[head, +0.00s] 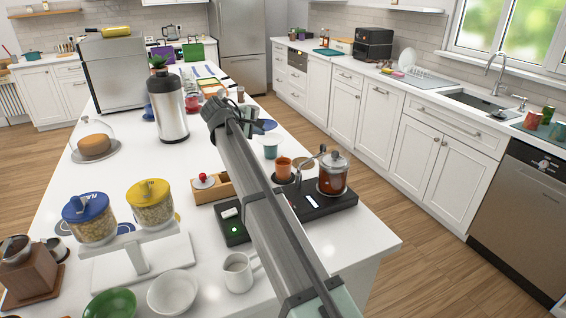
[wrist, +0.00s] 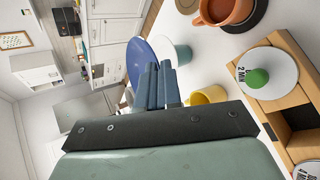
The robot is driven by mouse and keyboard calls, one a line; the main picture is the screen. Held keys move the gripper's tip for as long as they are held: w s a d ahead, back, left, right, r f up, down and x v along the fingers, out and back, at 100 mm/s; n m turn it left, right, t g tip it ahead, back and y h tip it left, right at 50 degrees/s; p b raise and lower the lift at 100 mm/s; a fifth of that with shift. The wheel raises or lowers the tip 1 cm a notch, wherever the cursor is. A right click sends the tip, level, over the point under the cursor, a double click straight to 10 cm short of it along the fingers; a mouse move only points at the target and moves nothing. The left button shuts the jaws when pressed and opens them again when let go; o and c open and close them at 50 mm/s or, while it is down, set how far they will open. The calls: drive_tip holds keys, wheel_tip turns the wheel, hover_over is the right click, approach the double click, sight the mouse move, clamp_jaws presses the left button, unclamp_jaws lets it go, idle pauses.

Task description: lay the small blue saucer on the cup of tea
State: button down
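The small blue saucer (head: 268,125) is at the tips of my gripper (head: 247,121), raised above the counter. In the wrist view the saucer (wrist: 139,58) shows as a narrow tilted disc, its near part hidden by the fingers. My gripper (wrist: 160,72) has its fingers close together and appears shut on the saucer's rim. The orange cup of tea (head: 283,171) stands upright on a dark round coaster, nearer the head camera than the saucer. In the wrist view the cup (wrist: 240,12) is at the top right, apart from my gripper, with brown liquid showing and its top open.
A teal cup (head: 271,148) stands between saucer and orange cup. A yellow cup (wrist: 208,95) is close by my fingers. A wooden box (head: 212,188), a glass jar with a crank (head: 333,175) and a tall steel flask (head: 168,105) stand around. The front right counter corner is clear.

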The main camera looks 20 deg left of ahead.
drive_tip(key=s+d+m+g+h, duration=0.3)
drive_tip(key=s+d+m+h, duration=0.15)
drive_tip(key=d+m, duration=0.2)
drive_tip(key=shift+m+h, duration=0.25)
drive_tip(key=shift+h, duration=0.2)
drive_tip(key=f, duration=0.6)
drive_tip(key=w+a+f, duration=0.1)
drive_tip(key=f, duration=0.2)
drive_tip(key=shift+f, duration=0.1)
drive_tip(key=c, duration=1.7)
unclamp_jaws()
drive_tip(key=o, duration=0.4)
drive_tip(key=v, duration=1.2)
drive_tip(key=shift+w, duration=0.1)
